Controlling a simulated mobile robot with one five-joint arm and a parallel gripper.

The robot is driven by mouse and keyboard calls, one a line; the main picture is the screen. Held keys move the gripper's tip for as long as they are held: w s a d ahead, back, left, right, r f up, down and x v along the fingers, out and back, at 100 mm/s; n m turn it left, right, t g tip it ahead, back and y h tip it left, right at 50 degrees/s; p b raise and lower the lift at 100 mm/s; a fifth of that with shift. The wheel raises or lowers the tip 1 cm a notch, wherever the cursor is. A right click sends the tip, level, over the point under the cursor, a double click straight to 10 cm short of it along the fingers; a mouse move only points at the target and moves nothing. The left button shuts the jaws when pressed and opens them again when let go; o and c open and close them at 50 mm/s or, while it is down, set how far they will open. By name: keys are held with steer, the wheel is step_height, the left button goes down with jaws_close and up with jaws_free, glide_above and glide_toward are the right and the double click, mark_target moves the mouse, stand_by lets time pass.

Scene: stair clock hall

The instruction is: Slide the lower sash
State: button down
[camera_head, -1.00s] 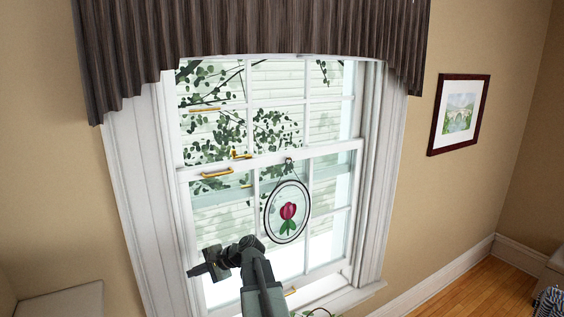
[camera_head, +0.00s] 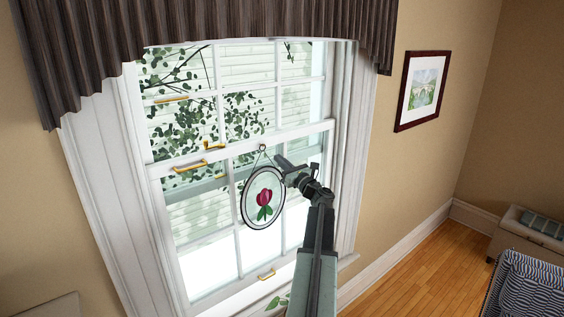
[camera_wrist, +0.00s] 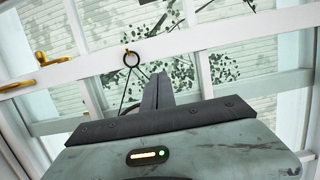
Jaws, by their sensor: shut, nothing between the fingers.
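The white lower sash (camera_head: 236,150) of the window has its bottom rail down near the sill. A brass handle (camera_head: 190,166) and a brass latch (camera_head: 212,145) are at the meeting rail. A round tulip suncatcher (camera_head: 262,198) hangs by a cord from a dark ring (camera_wrist: 132,59) on the top rail, in front of the panes. My gripper (camera_head: 281,163) is shut and empty, beside the suncatcher's upper right edge in the head view. In the wrist view my gripper (camera_wrist: 157,82) points at the rail, just right of the ring.
A dark pleated valance (camera_head: 200,30) hangs over the window top. A framed picture (camera_head: 422,90) is on the right wall. A bench (camera_head: 510,225) and a striped seat (camera_head: 530,285) stand at the right. Wooden floor (camera_head: 425,270) is open between.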

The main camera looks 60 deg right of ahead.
mark_target(267, 148)
steer(key=p+x, duration=0.1)
steer(key=x, duration=0.4)
steer(key=shift+w, duration=0.25)
steer(key=shift+r, duration=0.1)
step_height(267, 148, up, 8)
steer(key=p, duration=0.8)
